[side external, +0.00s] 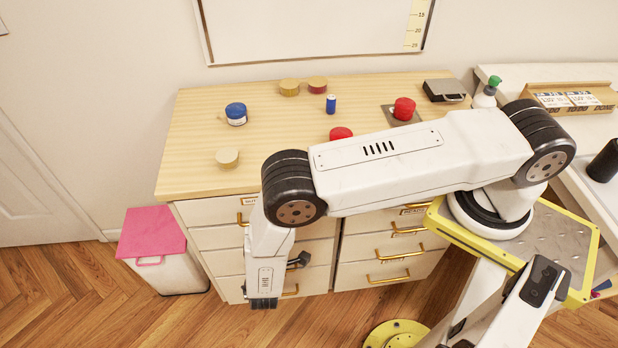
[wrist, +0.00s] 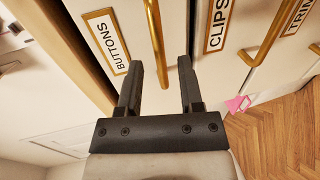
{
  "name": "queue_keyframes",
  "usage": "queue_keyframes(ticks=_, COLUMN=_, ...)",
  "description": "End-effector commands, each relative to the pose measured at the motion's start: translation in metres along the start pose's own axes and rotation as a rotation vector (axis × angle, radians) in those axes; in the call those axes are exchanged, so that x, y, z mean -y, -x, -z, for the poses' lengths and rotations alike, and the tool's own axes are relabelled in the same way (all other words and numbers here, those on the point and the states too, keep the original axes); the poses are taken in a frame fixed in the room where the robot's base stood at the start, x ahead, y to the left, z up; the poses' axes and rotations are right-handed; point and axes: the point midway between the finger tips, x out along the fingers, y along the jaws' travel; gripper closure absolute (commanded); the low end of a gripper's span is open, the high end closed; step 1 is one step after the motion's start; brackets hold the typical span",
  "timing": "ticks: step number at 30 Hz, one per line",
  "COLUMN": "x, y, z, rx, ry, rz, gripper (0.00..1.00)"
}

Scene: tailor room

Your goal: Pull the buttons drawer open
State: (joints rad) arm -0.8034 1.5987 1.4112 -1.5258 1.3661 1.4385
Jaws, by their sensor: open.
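The buttons drawer (side external: 208,212) is the top drawer of the left column and looks shut. Its white front (wrist: 132,25) carries a gold-framed BUTTONS label (wrist: 105,42) in the wrist view. A gold bar handle (wrist: 155,38) is beside the label. My gripper (wrist: 160,66) is open and empty, with the handle's end showing between its two fingers. I cannot tell how far the fingertips are from the handle or whether they touch it. In the side view my gripper (side external: 264,303) is low in front of the left column, and my arm hides part of the drawers.
The CLIPS label (wrist: 218,24) and TRIM label (wrist: 298,14) mark neighbouring drawers. A pink-lidded bin (side external: 152,235) stands left of the cabinet. Tins and red items lie on the wooden worktop (side external: 185,150).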

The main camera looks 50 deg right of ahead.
Motion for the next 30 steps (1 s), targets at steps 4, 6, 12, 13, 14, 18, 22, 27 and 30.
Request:
queue_keyframes(ticks=4, x=0.000, y=0.021, z=0.001, rx=-0.004, ry=-0.001, rz=0.000, gripper=0.53)
queue_keyframes(ticks=6, x=0.000, y=0.031, z=0.001, rx=-0.004, ry=0.000, rz=0.000, gripper=0.53)
queue_keyframes(ticks=12, x=-0.011, y=0.048, z=0.001, rx=-0.001, ry=-0.002, rz=0.000, gripper=0.53)
queue_keyframes(ticks=13, x=-0.014, y=0.049, z=0.001, rx=0.000, ry=-0.001, rz=0.000, gripper=0.53)
queue_keyframes(ticks=14, x=-0.018, y=0.049, z=0.001, rx=0.000, ry=-0.002, rz=0.000, gripper=0.53)
queue_keyframes(ticks=18, x=-0.034, y=0.052, z=0.001, rx=0.000, ry=-0.001, rz=0.000, gripper=0.53)
queue_keyframes(ticks=22, x=-0.049, y=0.056, z=0.001, rx=0.000, ry=-0.003, rz=0.000, gripper=0.53)
queue_keyframes(ticks=27, x=-0.068, y=0.060, z=0.001, rx=0.000, ry=-0.003, rz=0.000, gripper=0.53)
queue_keyframes(ticks=30, x=-0.080, y=0.062, z=0.001, rx=0.000, ry=-0.003, rz=0.000, gripper=0.53)
